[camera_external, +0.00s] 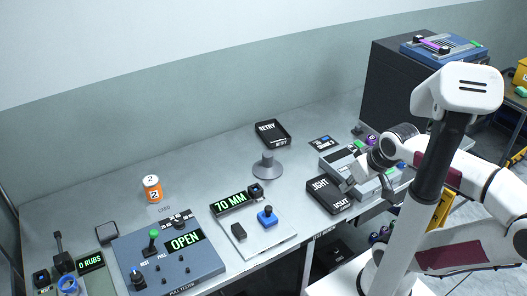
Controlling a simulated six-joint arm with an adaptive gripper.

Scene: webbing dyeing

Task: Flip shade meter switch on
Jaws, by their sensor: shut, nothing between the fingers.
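My gripper (349,187) is at the right of the bench, low over a grey-and-white boxy device (336,158). It is shut and empty. This device may be the shade meter, but no readable label confirms that. My gripper and wrist cover much of its middle and right side. I cannot make out its switch or the switch's position. Whether the fingertips touch the device is too small to tell.
A black tray marked LIGHT (325,194) lies close in front of the device. A RETRY tray (273,133), a grey round stand (267,167), a 70 MM gauge (229,203) and an OPEN panel (168,256) stand farther left.

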